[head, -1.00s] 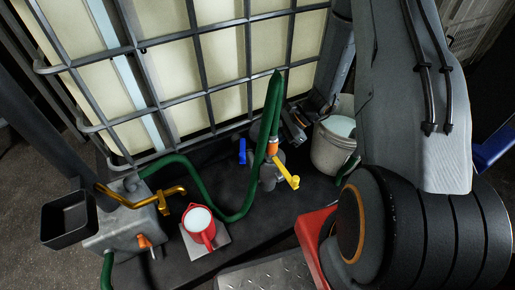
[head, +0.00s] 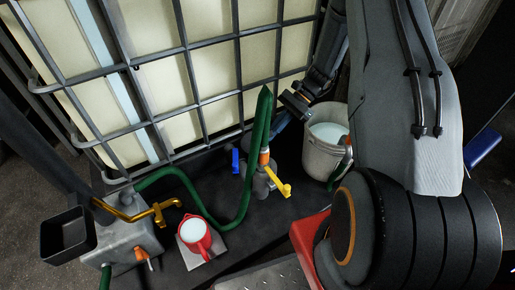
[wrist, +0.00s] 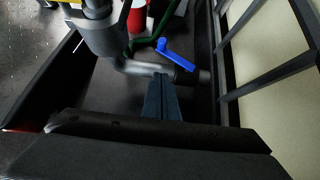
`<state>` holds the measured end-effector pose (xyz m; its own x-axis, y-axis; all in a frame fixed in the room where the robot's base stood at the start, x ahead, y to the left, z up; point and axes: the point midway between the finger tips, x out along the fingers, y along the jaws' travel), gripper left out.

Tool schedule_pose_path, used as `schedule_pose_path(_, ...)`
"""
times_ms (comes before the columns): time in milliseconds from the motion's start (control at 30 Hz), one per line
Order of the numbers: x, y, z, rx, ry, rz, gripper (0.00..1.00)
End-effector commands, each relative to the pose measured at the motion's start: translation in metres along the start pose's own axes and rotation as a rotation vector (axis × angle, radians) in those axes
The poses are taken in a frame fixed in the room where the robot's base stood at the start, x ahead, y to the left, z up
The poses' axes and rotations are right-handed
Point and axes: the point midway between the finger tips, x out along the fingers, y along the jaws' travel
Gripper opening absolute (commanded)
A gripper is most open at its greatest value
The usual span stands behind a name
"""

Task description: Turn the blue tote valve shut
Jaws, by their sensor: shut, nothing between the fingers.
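The blue tote valve handle (head: 235,160) shows in the head view at the foot of the caged tote (head: 215,75), left of the green hose. In the wrist view the blue handle (wrist: 178,55) lies slanted above a grey pipe (wrist: 150,68) that runs to the tote side. My gripper (wrist: 160,78) is shut and empty. Its fingertips appear just below the handle in the wrist picture, with no contact visible. In the head view my gripper (head: 279,123) is right of the green hose, apart from the blue handle.
A yellow lever (head: 278,188) and the green hose (head: 257,130) stand close to the blue handle. A white bucket (head: 322,155) is to the right. A red jug (head: 195,232) and a brass tap (head: 155,210) are to the left.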

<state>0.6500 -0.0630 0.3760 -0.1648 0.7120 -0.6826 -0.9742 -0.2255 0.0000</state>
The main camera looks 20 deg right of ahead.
Motion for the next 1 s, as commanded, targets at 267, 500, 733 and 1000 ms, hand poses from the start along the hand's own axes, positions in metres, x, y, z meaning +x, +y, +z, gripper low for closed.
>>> schedule_pose_path(267,0.043,0.0,-0.001,0.0,-0.001,0.005,0.0)
schedule_pose_path(500,0.09,0.0,-0.001,-0.001,-0.001,0.004,0.0)
schedule_pose_path(733,0.117,0.0,0.017,-0.002,0.001,0.002,0.0)
schedule_pose_path(1000,0.126,0.0,0.027,0.0,0.0,0.0,0.0)
